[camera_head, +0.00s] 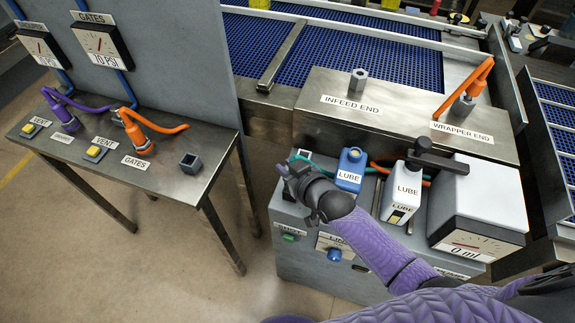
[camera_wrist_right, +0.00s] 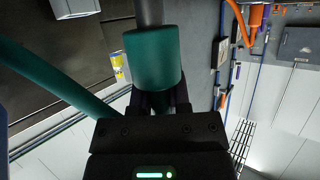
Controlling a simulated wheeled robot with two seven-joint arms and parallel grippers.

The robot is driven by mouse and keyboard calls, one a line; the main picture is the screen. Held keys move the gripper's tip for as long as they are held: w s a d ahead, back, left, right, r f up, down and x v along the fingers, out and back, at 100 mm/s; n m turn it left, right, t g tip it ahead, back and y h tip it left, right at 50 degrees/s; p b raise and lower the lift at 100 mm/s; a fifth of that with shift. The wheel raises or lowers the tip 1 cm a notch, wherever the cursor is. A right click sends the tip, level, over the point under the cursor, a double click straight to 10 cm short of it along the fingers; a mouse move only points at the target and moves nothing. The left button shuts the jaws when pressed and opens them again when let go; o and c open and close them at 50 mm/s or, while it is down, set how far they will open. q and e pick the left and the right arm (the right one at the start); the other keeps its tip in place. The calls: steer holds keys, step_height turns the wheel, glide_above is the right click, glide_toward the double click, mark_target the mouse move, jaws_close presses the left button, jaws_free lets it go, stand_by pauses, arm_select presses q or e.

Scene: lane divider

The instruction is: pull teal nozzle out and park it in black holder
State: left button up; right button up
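The teal nozzle (camera_wrist_right: 152,60) fills the upper middle of the right wrist view, with a grey metal stem above it and a teal hose (camera_wrist_right: 50,78) at left. My right gripper (camera_wrist_right: 160,98) has its dark fingers at the nozzle's lower end and appears shut on it. In the head view my right gripper (camera_head: 292,178) is at the left end of the grey lube cabinet; it mostly hides the nozzle, and some teal hose (camera_head: 298,158) shows. A small black square holder (camera_head: 190,162) with an open top stands on the left table's right end. My left gripper is out of view.
The left metal table (camera_head: 90,157) carries purple and orange nozzles, yellow buttons and labels. Blue (camera_head: 351,168) and white (camera_head: 402,188) lube bottles and a 0 ml gauge box (camera_head: 480,205) stand right of my gripper. A gap separates table and cabinet.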

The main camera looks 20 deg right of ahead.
steer(key=o, duration=0.5)
steer(key=shift+c, duration=0.2)
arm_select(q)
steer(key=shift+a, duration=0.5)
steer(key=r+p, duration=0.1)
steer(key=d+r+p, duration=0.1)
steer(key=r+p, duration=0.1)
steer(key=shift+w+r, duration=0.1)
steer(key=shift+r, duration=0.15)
arm_select(e)
steer(key=v, duration=1)
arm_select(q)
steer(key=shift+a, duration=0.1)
